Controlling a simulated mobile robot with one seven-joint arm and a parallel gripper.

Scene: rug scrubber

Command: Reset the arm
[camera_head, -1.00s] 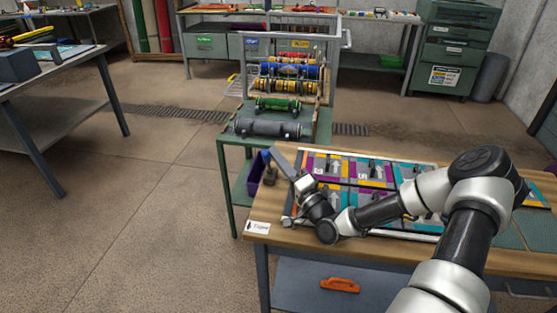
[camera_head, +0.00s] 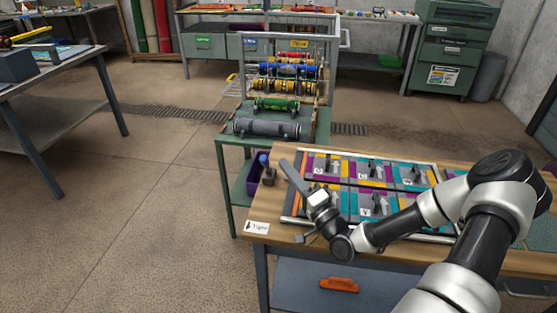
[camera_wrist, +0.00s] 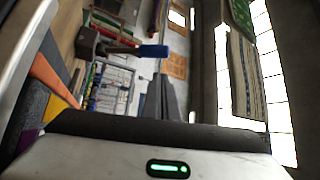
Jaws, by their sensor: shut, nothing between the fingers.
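My gripper (camera_head: 287,167) is at the end of my arm, above the left edge of the wooden workbench (camera_head: 275,207). Its fingers are shut with nothing between them and point up and to the left in the head view. In the wrist view the dark fingers (camera_wrist: 168,98) show at the middle, pointing out into the room. My forearm hides part of the board.
A blue-handled tool (camera_head: 264,160) stands at the bench's left corner, close to the gripper; its blue handle also shows in the wrist view (camera_wrist: 153,51). A green cart (camera_head: 228,143) with rollers stands behind. An orange tool (camera_head: 339,285) lies on the lower shelf. Open floor lies left.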

